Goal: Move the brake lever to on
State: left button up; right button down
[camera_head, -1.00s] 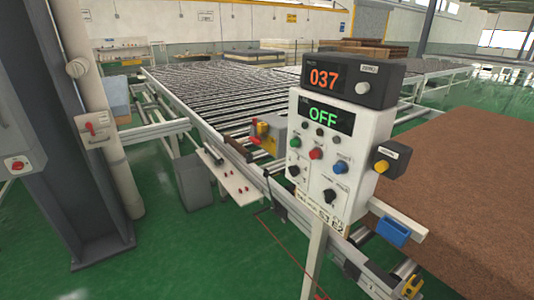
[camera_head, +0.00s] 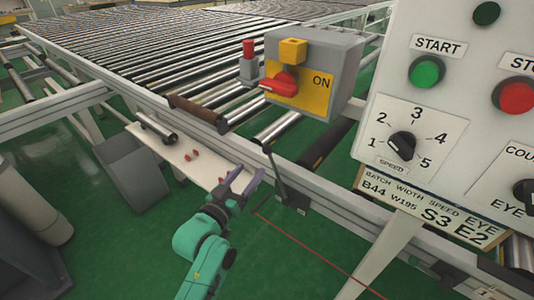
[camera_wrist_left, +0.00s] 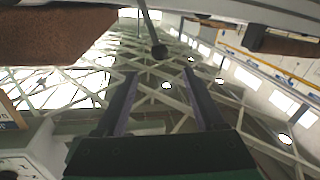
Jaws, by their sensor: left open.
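A thin black lever (camera_head: 276,176) with a dark knob stands on the near side rail of the roller conveyor, leaning to the left at its top. No on or off marking for it is legible. My left gripper (camera_head: 249,173) is open and empty, just left of the lever, with its fingers pointing up toward the rail.
A grey switch box (camera_head: 345,62) with a red handle (camera_head: 279,84) and a yellow plate reading ON stands above the lever. A white control panel (camera_head: 460,50) is at the right. A white shelf (camera_head: 180,152) with small red pieces is left of my gripper.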

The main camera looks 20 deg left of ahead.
aim_at(265, 153)
pick_arm(q)
jog(key=w, duration=0.4)
jog(key=w+d, duration=0.1)
jog(key=w, duration=0.2)
jog(key=w+d, duration=0.1)
jog(key=w, duration=0.3)
jog(key=shift+w+d, duration=0.15)
jog(key=shift+w, duration=0.15)
grip_shut()
jog(key=shift+f, duration=0.1)
dwell(0.5)
